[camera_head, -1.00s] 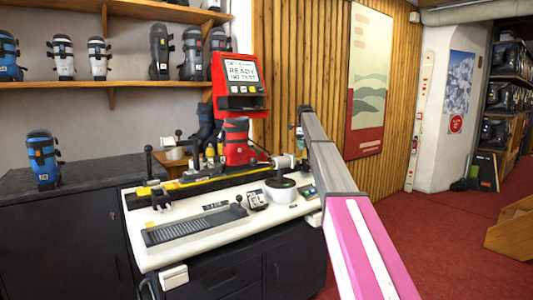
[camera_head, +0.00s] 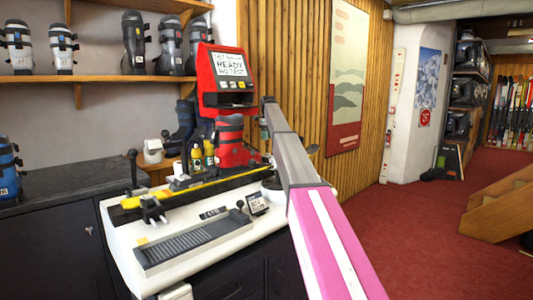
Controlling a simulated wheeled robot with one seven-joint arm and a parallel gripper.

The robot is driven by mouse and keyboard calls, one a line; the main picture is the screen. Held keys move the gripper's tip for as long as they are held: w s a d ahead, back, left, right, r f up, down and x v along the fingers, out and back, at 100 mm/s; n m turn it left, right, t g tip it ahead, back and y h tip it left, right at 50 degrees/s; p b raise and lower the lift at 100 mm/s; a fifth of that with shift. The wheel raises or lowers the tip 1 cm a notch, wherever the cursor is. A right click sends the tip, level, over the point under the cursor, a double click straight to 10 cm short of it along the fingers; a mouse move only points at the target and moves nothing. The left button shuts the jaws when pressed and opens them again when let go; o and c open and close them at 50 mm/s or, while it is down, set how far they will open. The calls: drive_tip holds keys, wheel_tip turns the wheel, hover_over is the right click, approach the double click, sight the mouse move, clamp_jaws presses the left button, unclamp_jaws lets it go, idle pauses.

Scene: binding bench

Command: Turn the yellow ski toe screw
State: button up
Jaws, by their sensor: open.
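A long yellow and black ski (camera_head: 215,183) lies across the white bench top (camera_head: 125,250), running from front left to back right. Dark and light binding-like parts sit on or beside it, but the toe screw is too small to make out. A red boot (camera_head: 230,143) stands at the ski's far right part, below the red tester display (camera_head: 221,75), which reads "READY". My pink and grey arm reaches up from the lower right and covers the bench's right end. My gripper does not show; it is hidden behind or beyond the arm's grey link.
Small bottles (camera_head: 196,157) stand behind the ski. A black-knobbed lever (camera_head: 132,170) rises at the left. Red carpet (camera_head: 425,240) is clear at right.

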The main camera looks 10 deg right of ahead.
sight(268, 154)
wheel_tip(268, 154, down, 9)
drive_tip(key=shift+f, duration=0.1)
idle(0.3)
drive_tip(key=c, duration=0.9)
